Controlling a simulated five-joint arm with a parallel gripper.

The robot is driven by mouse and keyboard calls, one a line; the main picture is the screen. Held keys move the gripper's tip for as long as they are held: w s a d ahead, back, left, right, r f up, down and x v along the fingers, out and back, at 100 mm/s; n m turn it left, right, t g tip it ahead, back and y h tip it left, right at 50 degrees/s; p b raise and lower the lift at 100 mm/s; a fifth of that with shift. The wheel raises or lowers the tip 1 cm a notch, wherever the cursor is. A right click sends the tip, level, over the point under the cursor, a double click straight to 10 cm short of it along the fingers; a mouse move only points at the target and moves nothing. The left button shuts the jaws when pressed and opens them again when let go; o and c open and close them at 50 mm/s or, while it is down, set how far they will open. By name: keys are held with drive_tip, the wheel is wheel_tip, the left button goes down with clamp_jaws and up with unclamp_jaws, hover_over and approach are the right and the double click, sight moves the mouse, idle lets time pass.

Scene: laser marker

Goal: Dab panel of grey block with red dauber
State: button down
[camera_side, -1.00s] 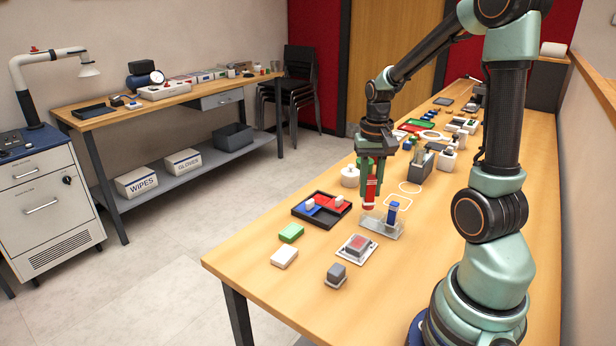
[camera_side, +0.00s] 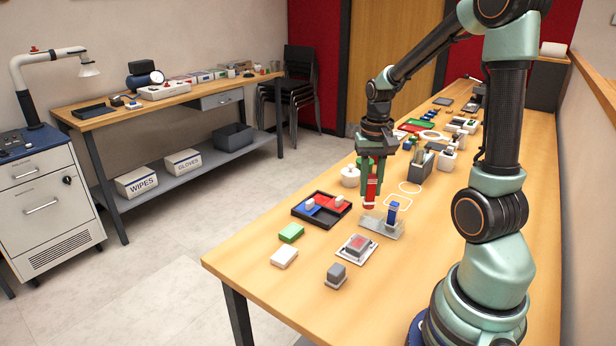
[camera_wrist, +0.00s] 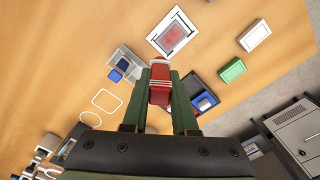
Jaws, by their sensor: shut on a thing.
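My gripper (camera_side: 371,184) is shut on the red dauber (camera_side: 370,193) and holds it upright, tip down, beside the clear stand (camera_side: 376,224). In the wrist view the red dauber (camera_wrist: 160,88) lies between my two green fingers (camera_wrist: 159,98), with a pale band near its tip. I cannot tell whether the tip is clear of the table. A grey block (camera_side: 336,275) with a pale base sits near the front edge; it is not clearly seen in the wrist view. A grey piece with a red top (camera_side: 357,245) sits on a white plate, also in the wrist view (camera_wrist: 174,34).
A blue dauber (camera_side: 393,211) stands in the clear stand. A black tray (camera_side: 317,222) holds red and blue pads. Green (camera_side: 291,233) and white (camera_side: 284,257) blocks lie left of the plate. Containers stand behind my gripper.

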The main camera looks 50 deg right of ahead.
sight(369, 202)
drive_tip(key=shift+f, duration=3.9)
drive_tip(key=shift+a+f, duration=0.25)
drive_tip(key=shift+a, duration=3.05)
drive_tip(key=shift+d, duration=3.5)
drive_tip(key=shift+a+r, duration=0.15)
drive_tip(key=shift+r, duration=3.85)
